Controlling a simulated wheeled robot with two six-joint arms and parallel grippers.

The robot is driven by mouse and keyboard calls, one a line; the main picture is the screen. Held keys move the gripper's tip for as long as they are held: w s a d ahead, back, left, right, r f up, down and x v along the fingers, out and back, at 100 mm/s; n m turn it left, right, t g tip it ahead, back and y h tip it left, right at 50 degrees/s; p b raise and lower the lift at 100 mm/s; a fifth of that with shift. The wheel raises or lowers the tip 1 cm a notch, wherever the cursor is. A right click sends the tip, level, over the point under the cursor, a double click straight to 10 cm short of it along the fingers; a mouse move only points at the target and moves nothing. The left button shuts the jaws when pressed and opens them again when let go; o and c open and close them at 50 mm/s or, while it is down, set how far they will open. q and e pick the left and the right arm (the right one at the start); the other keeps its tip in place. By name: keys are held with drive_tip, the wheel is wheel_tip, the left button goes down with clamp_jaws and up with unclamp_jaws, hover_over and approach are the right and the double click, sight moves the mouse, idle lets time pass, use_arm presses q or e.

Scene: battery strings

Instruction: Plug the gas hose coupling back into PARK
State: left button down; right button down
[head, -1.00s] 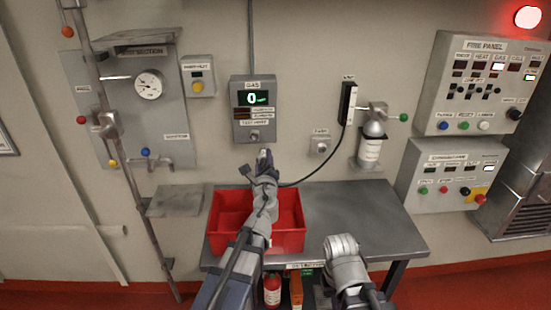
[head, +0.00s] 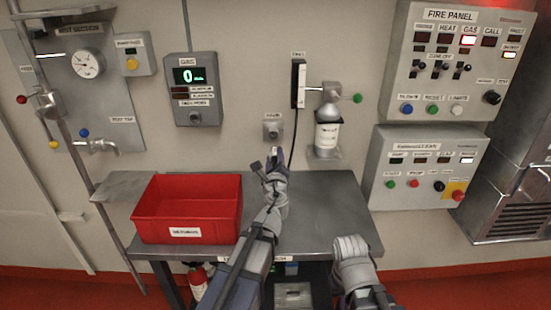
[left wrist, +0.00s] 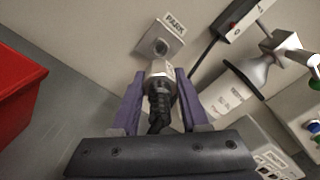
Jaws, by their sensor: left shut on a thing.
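My left gripper (head: 273,154) is raised over the bench, just below the PARK socket (head: 272,131) on the wall. In the left wrist view, its two purple fingers (left wrist: 158,92) are shut on the hose coupling (left wrist: 161,72), which has a light metal front end and a dark ribbed body. The coupling points at the PARK socket, which also shows in the left wrist view (left wrist: 160,46). The tip is close to the socket's lower edge; I cannot tell whether they touch. A black hose (head: 293,145) hangs beside the gripper. My right arm is low in front, its fingers not visible.
A red bin (head: 186,232) stands on the left of the metal bench (head: 330,205). The gas detector (head: 192,90) is on the upper left. The bench right of my left arm is clear.

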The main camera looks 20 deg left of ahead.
sight(274, 147)
use_arm(q)
drive_tip(key=shift+a, duration=0.15)
drive_tip(key=shift+w, duration=0.1)
drive_tip(key=shift+x, duration=2.8)
drive_tip(key=shift+x, duration=1.7)
drive_tip(key=shift+c, duration=1.6)
unclamp_jaws()
drive_tip(key=v, duration=0.8)
drive_tip(key=shift+w, duration=0.1)
